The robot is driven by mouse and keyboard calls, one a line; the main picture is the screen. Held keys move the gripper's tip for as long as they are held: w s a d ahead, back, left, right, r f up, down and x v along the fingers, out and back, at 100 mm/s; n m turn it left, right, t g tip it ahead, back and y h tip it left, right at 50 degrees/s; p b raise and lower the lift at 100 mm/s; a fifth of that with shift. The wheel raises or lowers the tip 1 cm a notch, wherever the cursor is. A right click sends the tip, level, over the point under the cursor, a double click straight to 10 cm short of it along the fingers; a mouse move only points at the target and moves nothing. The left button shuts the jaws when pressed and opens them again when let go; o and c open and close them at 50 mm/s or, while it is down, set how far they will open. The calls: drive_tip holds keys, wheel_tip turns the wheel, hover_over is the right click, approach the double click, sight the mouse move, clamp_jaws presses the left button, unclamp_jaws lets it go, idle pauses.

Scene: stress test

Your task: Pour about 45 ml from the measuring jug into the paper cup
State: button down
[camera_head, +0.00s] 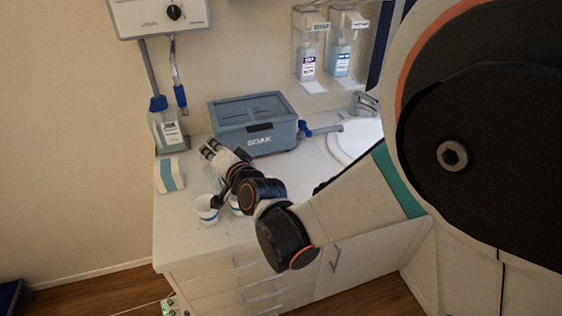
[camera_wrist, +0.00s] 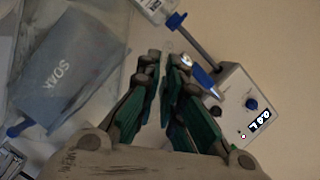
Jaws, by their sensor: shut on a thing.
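A white paper cup (camera_head: 206,210) with a blue band stands upright on the counter near its front left corner. My gripper (camera_head: 208,149) is above the counter, behind the cup and in front of the blue-grey box. Its fingers are closed in, and they also show with green pads in the wrist view (camera_wrist: 166,85). A faint clear shape, which looks like the measuring jug (camera_head: 211,174), hangs just below the fingers. Its outline, its tilt and the liquid level cannot be made out. No stream of liquid is visible.
A box marked SOAK (camera_head: 258,140) stands behind the gripper; it also shows in the wrist view (camera_wrist: 62,95). A second white cup (camera_head: 236,206) is partly hidden by my arm. A teal-striped white carton (camera_head: 169,175) and a bottle (camera_head: 167,132) stand left. A sink (camera_head: 352,142) is right.

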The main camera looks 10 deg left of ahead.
sight(201, 157)
drive_tip(key=shift+s+a+f+n+h, duration=0.2)
drive_tip(key=shift+s+a+n+h, duration=0.1)
drive_tip(key=shift+a+n, duration=0.25)
drive_tip(key=shift+s+a+f+n+h, duration=0.15)
drive_tip(key=shift+s+a+n+h, duration=0.2)
drive_tip(key=shift+n, duration=0.3)
drive_tip(key=shift+s+a+f+n+h, duration=0.15)
drive_tip(key=shift+a+f+n+h, duration=0.1)
drive_tip(key=shift+a+n, duration=0.35)
drive_tip(key=s+a+f+n+t+h+b, duration=0.1)
drive_tip(key=s+a+f+n+h+b, duration=0.1)
drive_tip(key=a+f+n+b, duration=0.3)
drive_tip(key=shift+s+f+h, duration=0.35)
drive_tip(key=shift+f+h, duration=0.3)
drive_tip(key=shift+h, duration=0.15)
idle(1.7)
